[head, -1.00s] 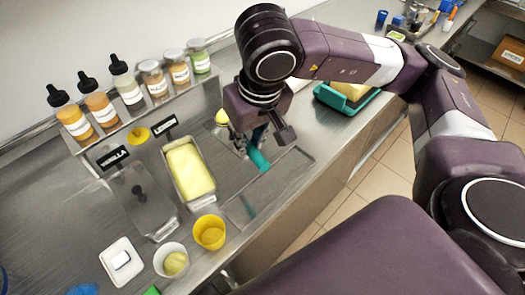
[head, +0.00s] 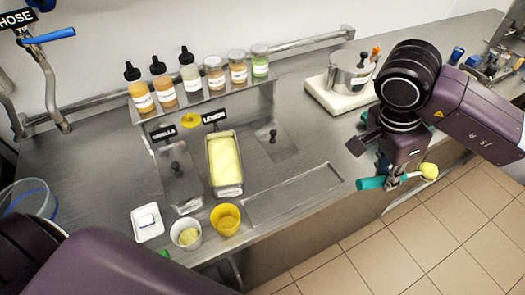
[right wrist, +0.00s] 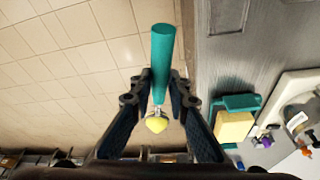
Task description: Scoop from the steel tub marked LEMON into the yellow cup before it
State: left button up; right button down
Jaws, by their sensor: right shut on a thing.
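My right gripper (head: 388,178) is shut on a scoop with a teal handle (head: 371,183), far right of the cup, out by the counter's front edge. A yellow ball (head: 429,171) sits at the scoop's head; it also shows in the right wrist view (right wrist: 156,125). My left gripper is not in view.
A white cup (head: 186,238) holding a yellow ball stands left of the yellow cup. The VANILLA tub (head: 180,190) is lidded. Bottles and jars line the shelf (head: 205,100) behind. A steel pot (head: 352,72) stands on a white base. A yellow sponge (right wrist: 234,126) lies in a teal holder.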

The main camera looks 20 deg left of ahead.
jog(key=a+f+m+g+y+p, duration=0.25)
jog(key=a+m+g+p, duration=0.3)
jog(key=a+m, duration=1.65)
jog(key=s+a+f+m+p, duration=0.1)
jog(key=s+a+m, duration=0.2)
jog(key=a+m, duration=0.3)
jog(key=s+d+f+n+t+y+b, duration=0.1)
jog(key=f+y+b, duration=0.5)
jog(key=y+b, duration=1)
jog(key=d+n+t+b, duration=0.1)
jog(key=d+t+b, duration=0.1)
jog(key=d+b, duration=0.1)
jog(key=shift+t+b, duration=0.35)
jog(key=shift+b, duration=0.35)
